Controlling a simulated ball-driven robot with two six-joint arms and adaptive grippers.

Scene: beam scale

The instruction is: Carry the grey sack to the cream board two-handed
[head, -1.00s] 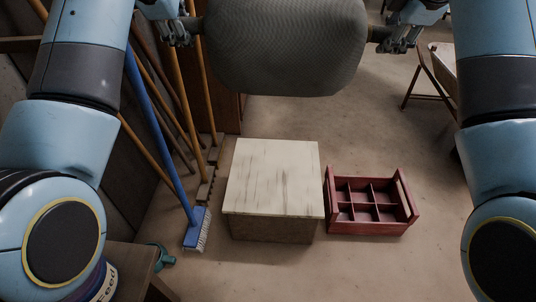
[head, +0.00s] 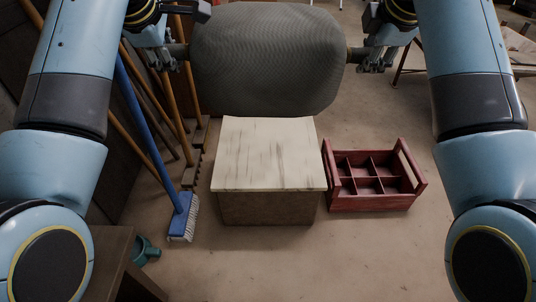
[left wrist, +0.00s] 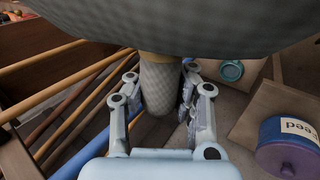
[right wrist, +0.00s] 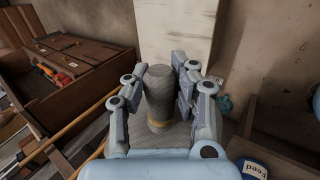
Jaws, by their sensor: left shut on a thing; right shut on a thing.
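The grey sack (head: 268,60) is held up between my two grippers, level, at the top of the head view. My left gripper (head: 172,54) is shut on the sack's left end, a grey stub (left wrist: 158,85) seen between the fingers in the left wrist view. My right gripper (head: 366,55) is shut on the right end, a grey stub (right wrist: 158,90) with a tan band in the right wrist view. The cream board (head: 268,155) lies on top of a brown block. In the head view the sack's lower edge is just above the board's far edge.
A red crate with compartments (head: 372,174) stands right of the board. A blue broom (head: 184,215) and several wooden poles lean at the left. A teal cup (head: 146,250) lies on the floor by a brown table (head: 108,265). A folding chair stands back right.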

